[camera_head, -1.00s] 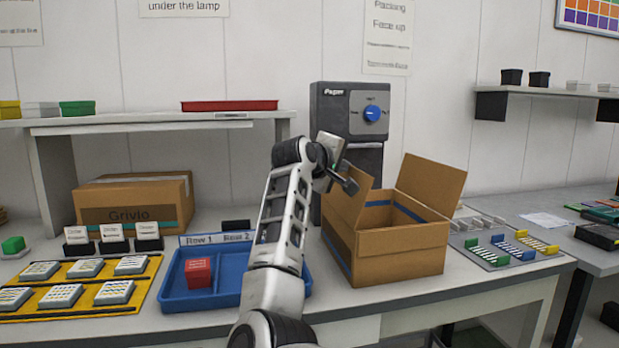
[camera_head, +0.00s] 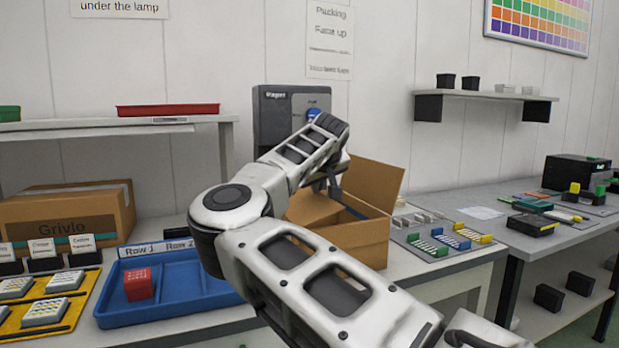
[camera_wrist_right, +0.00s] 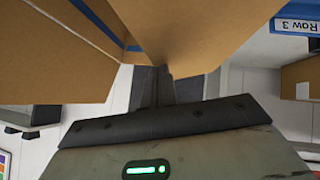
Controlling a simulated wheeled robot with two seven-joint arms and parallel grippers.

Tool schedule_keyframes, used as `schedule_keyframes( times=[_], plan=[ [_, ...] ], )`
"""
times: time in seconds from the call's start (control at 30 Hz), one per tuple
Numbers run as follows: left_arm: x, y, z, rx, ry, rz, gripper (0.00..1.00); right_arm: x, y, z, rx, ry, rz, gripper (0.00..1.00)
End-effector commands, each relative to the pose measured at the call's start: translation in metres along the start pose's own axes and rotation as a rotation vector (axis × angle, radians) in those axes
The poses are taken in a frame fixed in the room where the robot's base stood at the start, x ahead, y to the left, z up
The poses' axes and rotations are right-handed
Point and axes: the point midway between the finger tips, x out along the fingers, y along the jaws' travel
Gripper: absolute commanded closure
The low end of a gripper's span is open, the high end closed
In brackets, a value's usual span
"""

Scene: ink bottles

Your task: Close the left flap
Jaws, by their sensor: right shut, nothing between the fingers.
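The open cardboard box (camera_head: 362,240) stands on the table, partly hidden behind my right arm. Its left flap (camera_head: 312,208) shows as a tan panel beside my right gripper, leaning over the opening; its exact angle is hard to tell. The right flap (camera_head: 375,185) stands up, tilted outward. My right gripper (camera_head: 333,188) is shut and empty at the left flap. In the right wrist view, the gripper's dark fingers (camera_wrist_right: 164,80) are together, close against a cardboard panel (camera_wrist_right: 205,30); I cannot tell whether they touch. My left gripper is not in view.
A blue tray (camera_head: 180,312) with a red block (camera_head: 138,284) stands left of the box, partly behind my arm. A grey machine (camera_head: 280,115) stands behind the box. A mat with coloured clips (camera_head: 437,245) lies to the right.

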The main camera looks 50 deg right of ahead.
Motion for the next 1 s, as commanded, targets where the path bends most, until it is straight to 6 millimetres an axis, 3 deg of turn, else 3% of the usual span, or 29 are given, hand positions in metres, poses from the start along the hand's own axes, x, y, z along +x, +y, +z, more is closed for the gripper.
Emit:
schedule_keyframes(
  times=[0.27,1.0],
  plan=[
    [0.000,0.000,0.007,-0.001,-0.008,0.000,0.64,0.015,0.005,0.015,0.136,0.001,-0.135,1.00],
    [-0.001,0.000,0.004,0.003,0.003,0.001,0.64,0.024,0.006,0.024,0.127,-0.003,-0.126,1.00]
  ],
)
